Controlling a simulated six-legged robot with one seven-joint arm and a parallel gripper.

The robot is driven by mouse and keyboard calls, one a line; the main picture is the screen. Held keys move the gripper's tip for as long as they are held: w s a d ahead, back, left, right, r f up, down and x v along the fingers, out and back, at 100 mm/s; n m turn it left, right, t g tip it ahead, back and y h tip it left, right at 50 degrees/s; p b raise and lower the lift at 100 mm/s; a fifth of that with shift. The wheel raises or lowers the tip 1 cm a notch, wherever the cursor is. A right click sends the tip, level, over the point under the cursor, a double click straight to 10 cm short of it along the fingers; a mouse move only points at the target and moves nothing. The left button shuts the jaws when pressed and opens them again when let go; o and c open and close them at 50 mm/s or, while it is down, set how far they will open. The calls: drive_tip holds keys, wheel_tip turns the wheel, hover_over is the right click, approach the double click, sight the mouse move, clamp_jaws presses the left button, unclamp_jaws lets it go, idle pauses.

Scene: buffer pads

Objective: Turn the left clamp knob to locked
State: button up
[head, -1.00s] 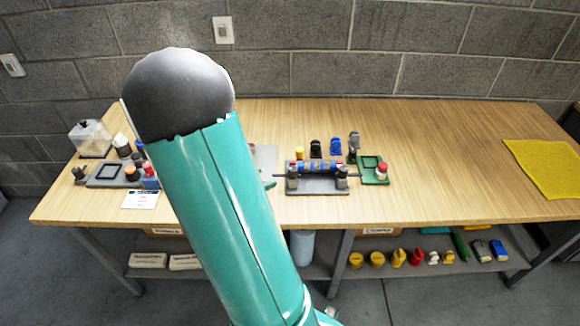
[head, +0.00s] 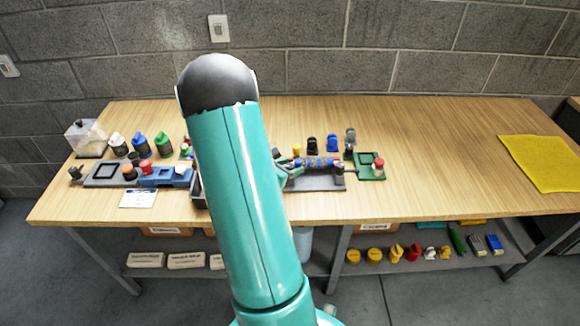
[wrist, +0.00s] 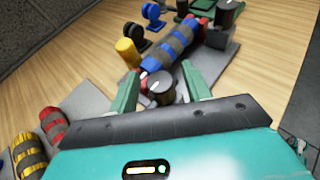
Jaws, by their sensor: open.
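The clamp fixture holds a blue-and-grey banded roll (wrist: 172,50) lying along it; in the head view the roll (head: 318,162) sits on a grey base (head: 325,183). The left clamp knob (wrist: 160,90) is dark-topped with a pale mark and stands at the near end of the roll in the wrist view. In the head view my arm and gripper hide it. The right knob (wrist: 229,12) stands at the far end. My gripper (wrist: 158,70) is open, with its green fingers on either side of the left knob. Whether they touch it is unclear.
A yellow cylinder (wrist: 128,52) stands close beside the left finger. Red and yellow banded rolls (wrist: 52,124) lie at lower left of the wrist view. A green tray (head: 370,172) with a red-topped piece sits right of the fixture. The table's right side is mostly clear before a yellow cloth (head: 545,163).

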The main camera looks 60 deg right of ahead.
drive_tip(key=shift+d, duration=0.1)
drive_tip(key=c, duration=1)
drive_tip(key=shift+m+g, duration=0.3)
drive_tip(key=m+g+y, duration=0.2)
drive_tip(key=m+g, duration=0.1)
drive_tip(key=shift+w+m+g, duration=0.1)
drive_tip(key=shift+m+g, duration=0.2)
drive_tip(key=shift+g, duration=0.1)
drive_tip(key=m+g+y, duration=0.3)
drive_tip(key=m+y, duration=0.1)
drive_tip(key=shift+m, duration=0.3)
drive_tip(key=m+g+y, duration=0.1)
drive_tip(key=m+y, duration=0.3)
drive_tip(key=y, duration=0.1)
drive_tip(key=shift+g, duration=0.4)
drive_tip(key=m+y, duration=0.5)
drive_tip(key=y, duration=0.1)
drive_tip(key=shift+t, duration=0.3)
